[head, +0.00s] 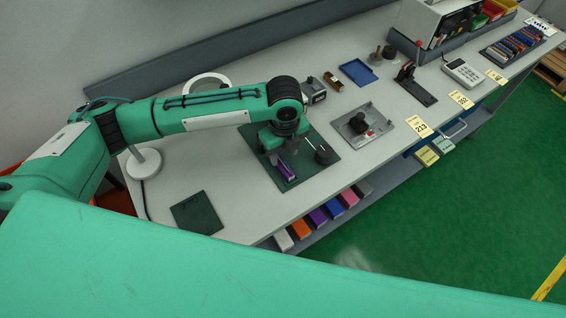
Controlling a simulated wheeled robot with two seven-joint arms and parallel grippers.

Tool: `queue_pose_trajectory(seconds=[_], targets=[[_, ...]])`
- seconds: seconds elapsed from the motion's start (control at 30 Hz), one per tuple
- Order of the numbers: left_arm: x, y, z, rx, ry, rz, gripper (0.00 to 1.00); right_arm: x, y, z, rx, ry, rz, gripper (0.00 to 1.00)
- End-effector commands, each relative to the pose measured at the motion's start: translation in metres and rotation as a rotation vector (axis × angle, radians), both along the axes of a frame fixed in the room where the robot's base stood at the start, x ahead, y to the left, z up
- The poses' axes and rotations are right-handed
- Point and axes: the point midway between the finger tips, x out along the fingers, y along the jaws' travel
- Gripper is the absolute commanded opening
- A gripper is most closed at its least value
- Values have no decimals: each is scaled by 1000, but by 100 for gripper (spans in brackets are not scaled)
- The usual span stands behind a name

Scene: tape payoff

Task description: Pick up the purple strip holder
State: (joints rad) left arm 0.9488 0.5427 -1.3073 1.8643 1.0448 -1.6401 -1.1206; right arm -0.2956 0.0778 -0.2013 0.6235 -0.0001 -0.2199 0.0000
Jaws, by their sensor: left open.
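The purple strip holder (287,171) lies on a dark green mat (297,186) on the workbench. Only part of it shows beside my gripper. My left gripper (276,161) points down over the mat, right at the upper end of the holder. Its fingers are open; whether they touch the holder or stand around it I cannot tell. My right gripper is not in view.
A metal plate with a black knob (358,123) is further right. A smaller dark mat (196,214) lies front left. Several coloured boxes (318,218) sit on a lower shelf.

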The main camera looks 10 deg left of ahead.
Motion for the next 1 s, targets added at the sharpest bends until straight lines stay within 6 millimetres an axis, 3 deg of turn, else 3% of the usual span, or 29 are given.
queue_pose_trajectory(seconds=[0.17,0.4,0.67,0.9,1.0], targets=[[-1,2,-18,2,4,1,45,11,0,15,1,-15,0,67],[-1,3,-49,1,2,-1,45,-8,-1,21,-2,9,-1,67],[-1,3,-52,0,0,-2,45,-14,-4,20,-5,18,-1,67],[-1,3,-52,0,0,-1,0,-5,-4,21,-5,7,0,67],[-1,3,-52,0,0,-1,0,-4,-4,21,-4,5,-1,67]])
